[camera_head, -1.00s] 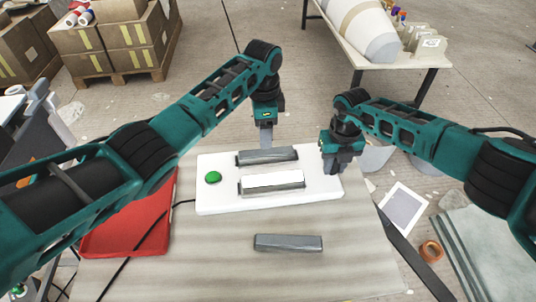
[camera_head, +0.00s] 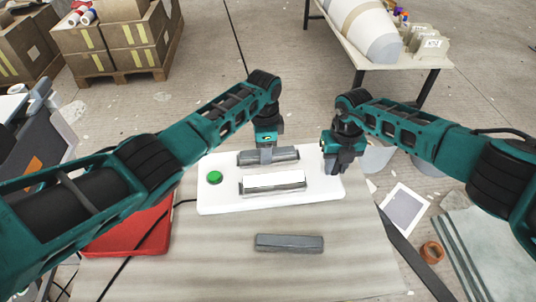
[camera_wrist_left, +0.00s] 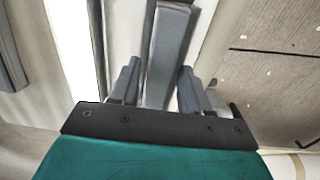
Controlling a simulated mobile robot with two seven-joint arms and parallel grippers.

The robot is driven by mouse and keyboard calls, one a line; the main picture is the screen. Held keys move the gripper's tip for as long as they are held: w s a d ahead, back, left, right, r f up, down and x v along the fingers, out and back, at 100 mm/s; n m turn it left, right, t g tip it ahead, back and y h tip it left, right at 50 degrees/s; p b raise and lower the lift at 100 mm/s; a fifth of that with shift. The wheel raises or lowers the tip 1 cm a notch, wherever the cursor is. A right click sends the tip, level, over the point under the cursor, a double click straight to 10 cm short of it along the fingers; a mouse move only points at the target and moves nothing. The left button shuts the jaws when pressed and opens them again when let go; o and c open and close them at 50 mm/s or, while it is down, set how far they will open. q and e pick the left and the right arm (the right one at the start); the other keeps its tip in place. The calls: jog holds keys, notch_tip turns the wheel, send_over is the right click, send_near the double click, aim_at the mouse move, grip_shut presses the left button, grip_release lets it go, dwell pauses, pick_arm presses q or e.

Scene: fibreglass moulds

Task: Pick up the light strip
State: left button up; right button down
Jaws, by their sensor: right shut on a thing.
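A bright white strip (camera_head: 274,180) with a grey rim lies on the white base (camera_head: 215,202), which has a green button (camera_head: 214,178); it also shows in the left wrist view (camera_wrist_left: 75,60). A grey bar (camera_head: 285,154) lies behind it on the same base. My left gripper (camera_head: 266,158) is over this bar, its fingers spread on either side with small gaps; in the left wrist view the bar (camera_wrist_left: 167,50) runs between them. My right gripper (camera_head: 340,168) is shut at the base's right end; the gripped part is hidden.
A second grey bar (camera_head: 289,243) lies on the table (camera_head: 200,265) in front of the base. A red tray (camera_head: 125,235) is at the left. Boxes on a pallet (camera_head: 125,45) and another table (camera_head: 400,62) stand behind. The table's front is mostly clear.

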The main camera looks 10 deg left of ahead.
pick_arm(q)
grip_shut()
notch_tip(320, 180, up, 10)
dwell(0.7)
pick_arm(e)
jog(key=c, duration=0.8)
grip_release()
jog(key=shift+r, duration=0.1)
